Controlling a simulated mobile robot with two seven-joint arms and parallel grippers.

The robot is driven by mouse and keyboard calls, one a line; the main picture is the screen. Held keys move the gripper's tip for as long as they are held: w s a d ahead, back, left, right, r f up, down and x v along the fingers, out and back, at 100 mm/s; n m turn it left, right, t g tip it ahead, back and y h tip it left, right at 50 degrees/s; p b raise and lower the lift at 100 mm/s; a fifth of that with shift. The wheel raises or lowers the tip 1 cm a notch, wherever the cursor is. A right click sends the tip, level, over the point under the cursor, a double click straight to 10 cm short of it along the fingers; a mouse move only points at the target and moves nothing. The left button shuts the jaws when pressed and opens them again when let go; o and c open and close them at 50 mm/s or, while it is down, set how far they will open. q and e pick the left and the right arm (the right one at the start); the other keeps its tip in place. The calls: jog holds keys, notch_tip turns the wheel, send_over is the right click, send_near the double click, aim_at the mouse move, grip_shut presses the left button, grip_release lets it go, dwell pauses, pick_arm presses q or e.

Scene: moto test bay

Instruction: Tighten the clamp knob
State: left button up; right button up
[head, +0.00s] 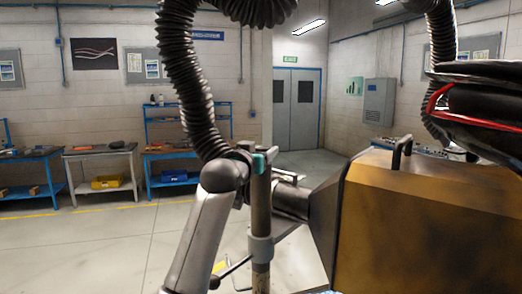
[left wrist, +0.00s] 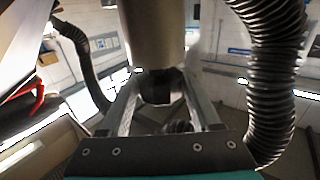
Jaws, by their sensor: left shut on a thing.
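The clamp knob (left wrist: 160,88) is a dark, rounded piece just below the end of a thick grey metal cylinder in the left wrist view. The two metal fingers of my left gripper (left wrist: 162,100) lie on either side of it and are shut on it. In the head view my left gripper (head: 272,170) is at the middle, by the teal band, close to the short grey pipe (head: 292,203). The knob cannot be made out in the head view, where the hand and post cover that spot. My right gripper is out of view.
An upright metal post with a collar (head: 261,250) stands just in front of the pipe. A yellow-brown box (head: 430,225) with a black handle fills the right. A ribbed black hose (head: 183,75) hangs at the left.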

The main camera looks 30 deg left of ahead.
pick_arm(q)
jog(key=m+h, duration=0.3)
jog(key=h, duration=0.1)
jog(key=shift+a+h+b, duration=0.15)
jog(key=shift+h+b, duration=0.15)
jog(key=shift+b, duration=0.05)
jog(key=m+h+b, duration=0.1)
jog(key=m+h, duration=0.1)
jog(key=h, duration=0.1)
jog(key=m+g+h+b, duration=0.1)
jog(key=m+h, duration=0.1)
jog(key=h, duration=0.1)
jog(key=shift+h, duration=0.4)
jog(key=shift+m+g+h, duration=0.6)
jog(key=shift+m+h, duration=0.3)
jog(key=shift+m+g+h, duration=0.3)
jog(key=shift+m+h, duration=0.1)
jog(key=shift+h, duration=0.2)
jog(key=shift+d+f+m+g+h, duration=0.15)
jog(key=shift+d+m+g+h, duration=0.05)
jog(key=shift+m+g+h, duration=0.35)
jog(key=o, duration=1.4)
jog(key=shift+a, duration=0.1)
